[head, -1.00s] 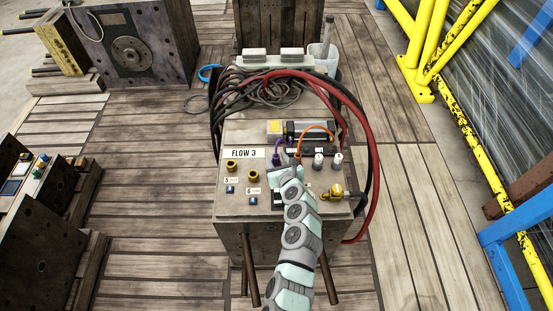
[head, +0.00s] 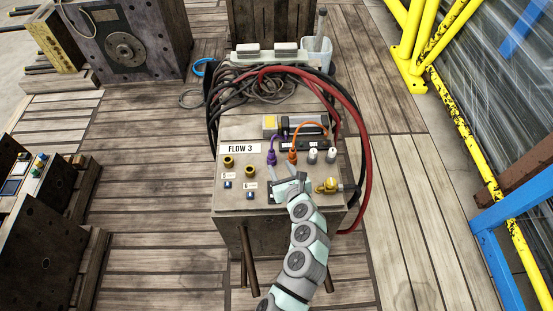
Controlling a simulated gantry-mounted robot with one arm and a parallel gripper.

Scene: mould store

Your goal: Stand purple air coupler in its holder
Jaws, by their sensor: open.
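The purple air coupler (head: 271,157) stands roughly upright on top of the mould block, and its purple hose bends up and back from it. An orange coupler (head: 292,157) with an orange hose stands just to its right. My gripper (head: 283,182) is open and empty, low over the block top, in front of both couplers and apart from them. A dark flat piece (head: 273,197) shows partly beneath my gripper. I cannot tell which part is the purple coupler's holder; the coupler's lower end is too small to make out.
Red hoses (head: 366,170) loop along the right side. Dark cables (head: 262,88) lie behind.

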